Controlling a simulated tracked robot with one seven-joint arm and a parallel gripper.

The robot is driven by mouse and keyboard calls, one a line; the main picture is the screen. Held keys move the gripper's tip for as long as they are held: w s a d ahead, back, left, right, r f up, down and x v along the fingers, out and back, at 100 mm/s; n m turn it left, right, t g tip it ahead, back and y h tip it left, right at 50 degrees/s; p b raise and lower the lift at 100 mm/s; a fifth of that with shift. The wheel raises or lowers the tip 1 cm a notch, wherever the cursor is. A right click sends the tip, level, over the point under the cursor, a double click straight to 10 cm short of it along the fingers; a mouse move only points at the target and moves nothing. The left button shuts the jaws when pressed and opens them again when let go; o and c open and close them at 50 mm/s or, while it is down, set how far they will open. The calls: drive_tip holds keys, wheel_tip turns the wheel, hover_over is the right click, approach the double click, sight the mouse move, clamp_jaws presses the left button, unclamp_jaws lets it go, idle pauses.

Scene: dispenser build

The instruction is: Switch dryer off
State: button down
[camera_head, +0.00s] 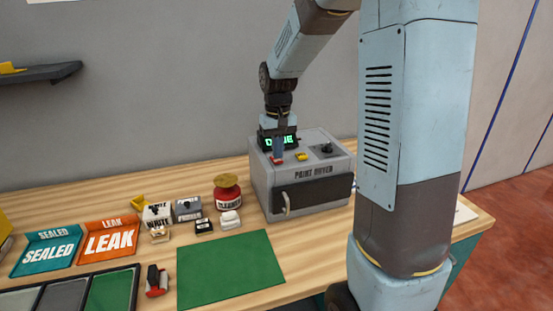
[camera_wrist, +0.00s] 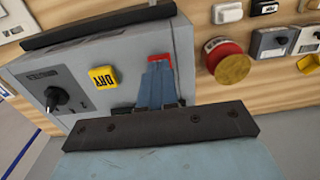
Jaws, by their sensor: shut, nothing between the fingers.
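The grey paint dryer (camera_head: 262,192) stands at the back right of the wooden bench, its dark front door with a pale handle closed. On its top are a red switch (camera_head: 276,160), a yellow button (camera_head: 301,157) and a black knob (camera_head: 327,149). The yellow button (camera_wrist: 104,77) reads DRY.
Left of the dryer stand a red jar (camera_head: 228,201) and several small boxes. A green mat (camera_head: 230,270) lies in front, with LEAK (camera_head: 110,222) and SEALED (camera_head: 45,235) trays farther left. The mat is clear.

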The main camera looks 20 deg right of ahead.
drive_tip(key=shift+f, duration=0.5)
idle(0.3)
drive_tip(key=shift+r, duration=3.5)
drive_tip(key=s+r+t, duration=0.2)
drive_tip(key=s+r, duration=0.1)
drive_tip(key=s, duration=0.9)
drive_tip(key=s+r+t, duration=0.3)
drive_tip(key=s, duration=1)
drive_tip(key=shift+d+r+t, duration=0.15)
drive_tip(key=shift+r+t, duration=0.05)
drive_tip(key=shift+t, duration=0.1)
